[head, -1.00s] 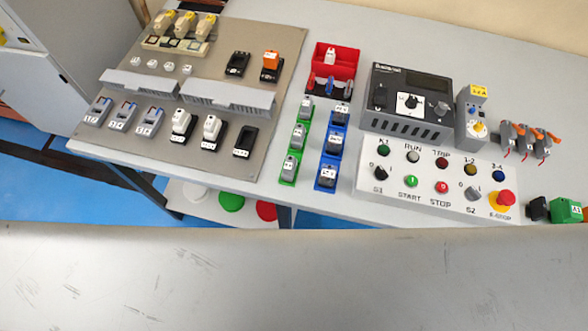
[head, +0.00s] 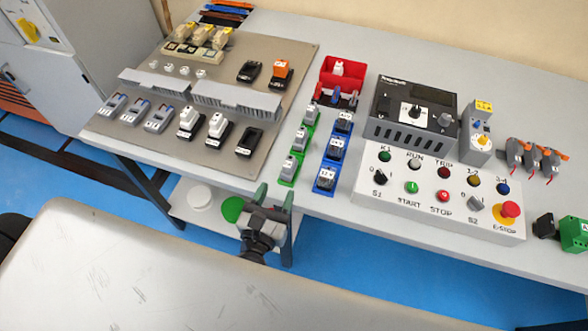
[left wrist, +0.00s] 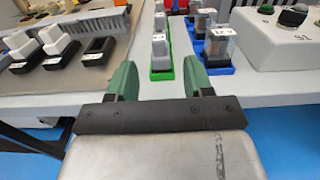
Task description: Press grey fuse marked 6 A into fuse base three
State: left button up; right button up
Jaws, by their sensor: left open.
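Several grey fuses stand in the green rack (head: 279,180), the nearest being a grey fuse (head: 289,167); their markings are too small to read. In the left wrist view the nearest grey fuse (left wrist: 160,50) shows between and beyond my fingers. On the grey-brown board, two black fuse bases hold white fuses (head: 190,121) (head: 217,128). The black fuse base at the right end of that row (head: 250,142) is empty and seems to be base three. My left gripper (head: 275,195) is open and empty, at the table's front edge, short of the green rack. My right gripper is not in view.
A blue rack (head: 319,186) with several darker fuses stands right of the green rack. Behind is a red bin (head: 357,72) with a white piece. A control box (head: 400,215) with buttons stands right. Grey ducts (head: 235,100) lie behind the base row.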

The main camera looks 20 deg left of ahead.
aim_at(286, 169)
pick_arm(q)
jog(key=w, duration=0.4)
jog(key=shift+p, duration=0.4)
jog(key=shift+w+d+r+p, duration=0.1)
jog(key=shift+w+p, duration=0.2)
jog(key=shift+w, duration=0.25)
jog(key=w+p, duration=0.1)
jog(key=w, duration=0.2)
jog(key=shift+w, duration=0.65)
jog(key=shift+s, duration=0.1)
jog(key=shift+c, duration=0.5)
grip_shut()
